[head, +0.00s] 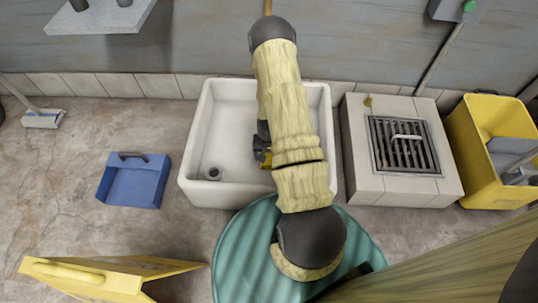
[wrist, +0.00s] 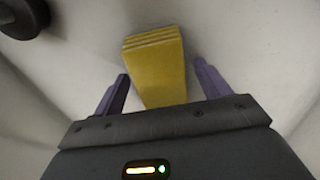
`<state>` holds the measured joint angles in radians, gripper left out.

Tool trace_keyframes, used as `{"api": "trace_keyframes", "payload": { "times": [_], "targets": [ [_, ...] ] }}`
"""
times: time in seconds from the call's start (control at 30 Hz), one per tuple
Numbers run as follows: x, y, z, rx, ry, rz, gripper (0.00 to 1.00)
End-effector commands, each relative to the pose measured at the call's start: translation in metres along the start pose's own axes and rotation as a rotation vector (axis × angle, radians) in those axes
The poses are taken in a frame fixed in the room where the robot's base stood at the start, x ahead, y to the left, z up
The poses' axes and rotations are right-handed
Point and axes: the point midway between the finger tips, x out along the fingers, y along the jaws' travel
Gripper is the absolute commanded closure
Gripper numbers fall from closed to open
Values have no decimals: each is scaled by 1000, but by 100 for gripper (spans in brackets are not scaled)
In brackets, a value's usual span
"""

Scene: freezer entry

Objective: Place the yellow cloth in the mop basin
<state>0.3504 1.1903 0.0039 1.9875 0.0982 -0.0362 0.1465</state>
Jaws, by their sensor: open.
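The mop basin (head: 228,118) is a white rectangular sink against the wall, with a round drain near its front left corner. The yellow cloth (wrist: 155,65) is a folded stack lying on the basin's floor between my fingers in the wrist view. In the head view only a small yellow part of the cloth (head: 266,160) shows beside my arm. My gripper (wrist: 160,85) is open, with one purple finger on each side of the cloth and a gap on both sides. In the head view my arm hides most of the gripper (head: 262,145) and the basin's right part.
A tiled block with a metal grate (head: 407,146) stands right of the basin, and a yellow bucket (head: 480,150) beyond it. A blue dustpan (head: 134,181) lies left. A green round surface (head: 235,255) and a yellow floor sign (head: 100,278) are in front.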

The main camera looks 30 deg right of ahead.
Motion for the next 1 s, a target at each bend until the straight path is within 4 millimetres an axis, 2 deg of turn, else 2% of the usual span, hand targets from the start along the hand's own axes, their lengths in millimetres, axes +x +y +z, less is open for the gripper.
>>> {"api": "trace_keyframes", "payload": {
  "times": [0.7,0.83,1.0],
  "targets": [
    [-110,0,0,0,1,0,24],
    [-118,0,0,0,0,0,24],
    [-119,0,0,0,0,0,24]
  ]
}}
